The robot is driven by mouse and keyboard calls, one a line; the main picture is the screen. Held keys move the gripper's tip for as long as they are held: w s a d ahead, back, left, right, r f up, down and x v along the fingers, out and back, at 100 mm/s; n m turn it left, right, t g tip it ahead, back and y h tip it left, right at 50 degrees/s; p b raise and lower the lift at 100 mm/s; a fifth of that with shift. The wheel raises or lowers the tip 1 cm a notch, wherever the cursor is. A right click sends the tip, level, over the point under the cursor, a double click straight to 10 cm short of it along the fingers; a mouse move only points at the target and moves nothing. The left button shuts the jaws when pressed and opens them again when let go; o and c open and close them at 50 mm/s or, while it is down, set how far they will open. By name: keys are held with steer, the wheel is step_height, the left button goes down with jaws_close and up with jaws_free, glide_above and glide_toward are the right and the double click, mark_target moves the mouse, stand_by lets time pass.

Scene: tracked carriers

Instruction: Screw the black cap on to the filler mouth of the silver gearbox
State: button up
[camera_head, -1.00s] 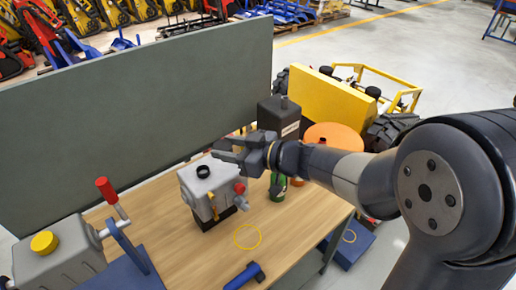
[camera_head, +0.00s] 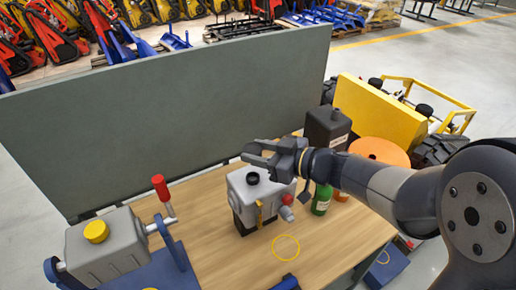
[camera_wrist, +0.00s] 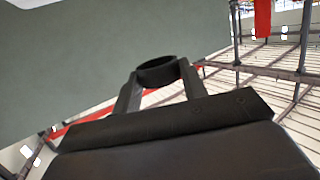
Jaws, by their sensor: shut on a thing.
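The silver gearbox (camera_head: 245,197) stands on the wooden bench, with its dark round filler mouth (camera_head: 252,178) open on top. My gripper (camera_head: 247,153) reaches in from the right and is above and behind the mouth in the head view, apart from it. In the wrist view my gripper (camera_wrist: 158,86) is shut on the black cap (camera_wrist: 157,70), a short dark ring between the fingertips. The cap cannot be made out clearly in the head view.
A grey box with a yellow cap (camera_head: 96,231) and a red-knobbed lever (camera_head: 160,187) stand left. A green bottle (camera_head: 321,200) and black canister (camera_head: 326,127) are right of the gearbox. A grey panel (camera_head: 170,110) backs the bench. A yellow ring (camera_head: 286,236) marks clear bench in front.

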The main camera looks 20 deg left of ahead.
mark_target(258, 179)
steer(key=shift+f+b, duration=1.7)
steer(key=shift+f, duration=1.15)
steer(key=shift+p, duration=0.8)
steer(key=shift+f+b, duration=0.85)
steer(key=shift+f, duration=0.6)
steer(key=o, duration=1)
steer(key=shift+o, duration=0.2)
steer(key=v, duration=1.1)
steer(key=shift+b, duration=0.4)
steer(key=shift+a+f, duration=0.1)
steer(key=shift+a, duration=0.1)
